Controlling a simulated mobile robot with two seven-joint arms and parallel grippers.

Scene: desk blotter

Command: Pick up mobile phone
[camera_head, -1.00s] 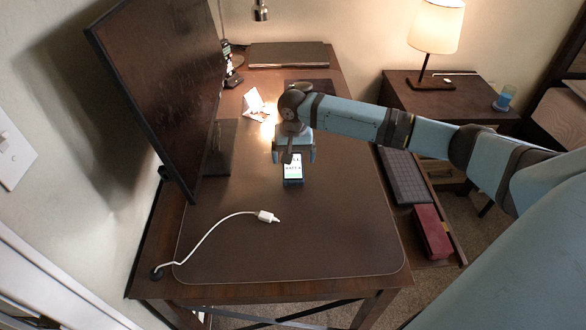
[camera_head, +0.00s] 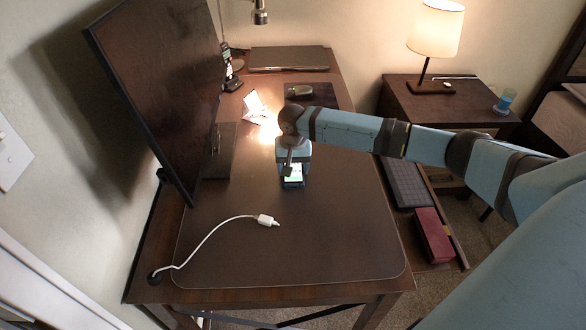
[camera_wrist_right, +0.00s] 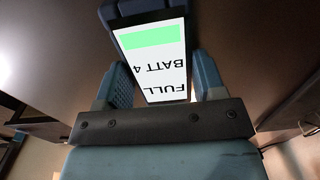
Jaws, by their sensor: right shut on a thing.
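The mobile phone (camera_head: 293,174) is at the middle of the brown desk blotter (camera_head: 330,225), mostly hidden under my right gripper (camera_head: 293,165) in the head view. In the right wrist view the phone (camera_wrist_right: 154,62) has a lit white screen with a green bar and the words "FULL" and "BATT". My right gripper (camera_wrist_right: 160,88) has one finger on each side of the phone and is shut on it. I cannot tell whether the phone is clear of the blotter. My left gripper is not in view.
A white charging cable (camera_head: 215,232) lies on the blotter at front left. A large monitor (camera_head: 165,90) stands at left. A mouse (camera_head: 300,91) and a closed laptop (camera_head: 288,58) are at the back. An open drawer with a keyboard (camera_head: 405,183) and red box (camera_head: 433,235) is at right.

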